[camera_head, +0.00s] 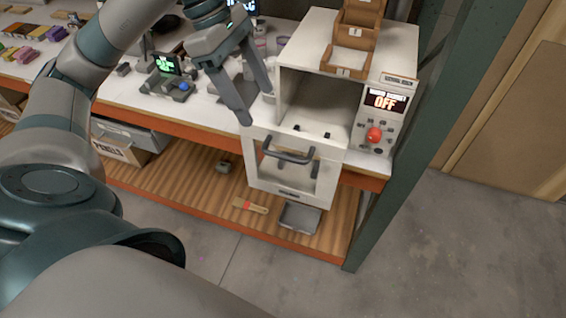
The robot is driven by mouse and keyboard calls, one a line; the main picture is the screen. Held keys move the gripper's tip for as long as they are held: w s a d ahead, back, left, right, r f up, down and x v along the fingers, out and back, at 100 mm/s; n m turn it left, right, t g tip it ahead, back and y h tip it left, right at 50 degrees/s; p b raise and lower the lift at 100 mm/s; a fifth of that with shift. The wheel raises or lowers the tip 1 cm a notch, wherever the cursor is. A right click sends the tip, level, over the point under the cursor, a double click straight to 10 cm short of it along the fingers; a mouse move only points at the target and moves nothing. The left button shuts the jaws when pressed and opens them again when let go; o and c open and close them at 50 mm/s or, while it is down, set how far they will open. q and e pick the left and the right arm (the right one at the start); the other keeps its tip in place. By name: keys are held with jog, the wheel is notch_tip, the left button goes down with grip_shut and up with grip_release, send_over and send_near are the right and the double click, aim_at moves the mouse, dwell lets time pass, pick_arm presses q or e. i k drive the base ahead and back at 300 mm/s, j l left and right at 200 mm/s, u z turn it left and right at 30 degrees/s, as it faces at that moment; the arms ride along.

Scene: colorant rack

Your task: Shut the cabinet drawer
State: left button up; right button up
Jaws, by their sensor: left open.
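A white cabinet (308,52) stands at the right end of the workbench with its front opening uncovered. Its white front panel (252,165), with a window and a dark bar handle (290,153), sits low in front of the opening, over the bench's front edge. I cannot tell whether it slides or hinges. My left gripper (256,108) is open and empty, pointing down just left of the cabinet opening, above and left of the handle. One fingertip is near the panel's upper left corner; I cannot tell if they touch. My right gripper is not in view.
A control panel (376,130) with a red knob and an "OFF" display is right of the opening. Brown trays (350,58) stand on the cabinet. A small device (168,83) stands left on the bench. A green post (392,165) rises at right. Floor in front is clear.

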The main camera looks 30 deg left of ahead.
aim_at(308, 180)
jog(key=k, duration=1.1)
